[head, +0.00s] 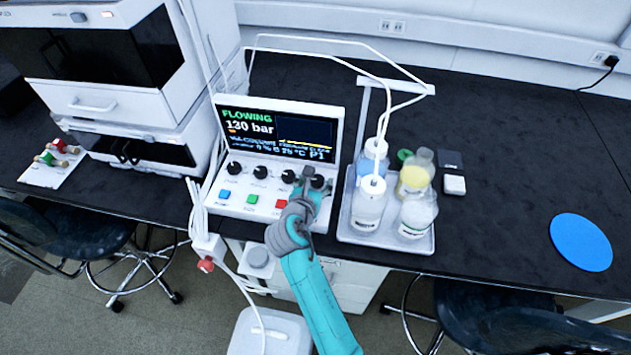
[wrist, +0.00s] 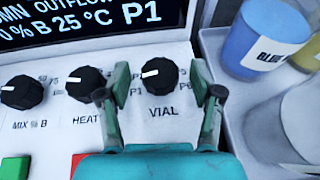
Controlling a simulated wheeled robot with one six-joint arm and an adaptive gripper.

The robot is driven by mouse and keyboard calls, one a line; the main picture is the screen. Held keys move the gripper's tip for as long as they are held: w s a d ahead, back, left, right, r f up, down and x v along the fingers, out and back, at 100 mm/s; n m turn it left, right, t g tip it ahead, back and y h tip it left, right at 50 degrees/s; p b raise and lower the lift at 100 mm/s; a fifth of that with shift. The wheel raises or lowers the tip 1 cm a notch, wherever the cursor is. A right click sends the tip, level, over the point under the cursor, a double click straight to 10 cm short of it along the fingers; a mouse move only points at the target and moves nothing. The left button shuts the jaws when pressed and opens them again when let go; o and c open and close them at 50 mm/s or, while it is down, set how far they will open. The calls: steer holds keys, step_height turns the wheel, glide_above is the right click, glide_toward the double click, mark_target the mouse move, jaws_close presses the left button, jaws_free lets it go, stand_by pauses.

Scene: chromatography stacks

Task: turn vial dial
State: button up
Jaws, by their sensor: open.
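The vial dial (wrist: 159,78) is a black knob with a white pointer line, on the right end of the white control panel. Its pointer is aimed left and slightly down, toward the P1 mark. My gripper (wrist: 160,85) is open, with one finger on each side of the dial; I cannot tell whether they touch it. In the head view my gripper (head: 312,180) is at the right end of the dial row and partly hides the vial dial (head: 318,183). The screen (head: 277,131) reads "FLOWING", "130 bar" and P1.
The heat dial (wrist: 87,84) stands close left of my gripper, with the mix dial (wrist: 21,92) beyond. A red button (head: 281,204) lies below the dials. A white tray (head: 420,244) with several bottles stands close at the right. Tubing hangs above.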

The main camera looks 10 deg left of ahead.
steer(key=c, duration=1.1)
steer(key=shift+c, duration=0.2)
steer(key=shift+a+h, duration=0.1)
steer(key=shift+h, duration=0.2)
steer(key=shift+a+m+g+h, duration=0.2)
steer(key=shift+m+g+h, duration=0.1)
steer(key=shift+m+h, duration=0.65)
steer(key=m+g+h, duration=0.1)
steer(key=m+h, duration=0.1)
steer(key=m+g+h, duration=0.1)
steer(key=m+h, duration=0.1)
steer(key=shift+w+a+r+m+h, duration=0.1)
steer(key=shift+w+a+m+h, duration=0.1)
steer(key=shift+m+h, duration=0.05)
steer(key=m+g+h, duration=0.1)
steer(key=m+g, duration=0.1)
steer(key=m+g+h, duration=0.2)
steer(key=shift+w+a, duration=0.1)
steer(key=shift+w, duration=0.1)
steer(key=shift+w+m+g+h, duration=0.1)
steer(key=shift+m+g+h, duration=0.6)
steer(key=shift+m+g, duration=1)
steer(key=shift+g, duration=0.2)
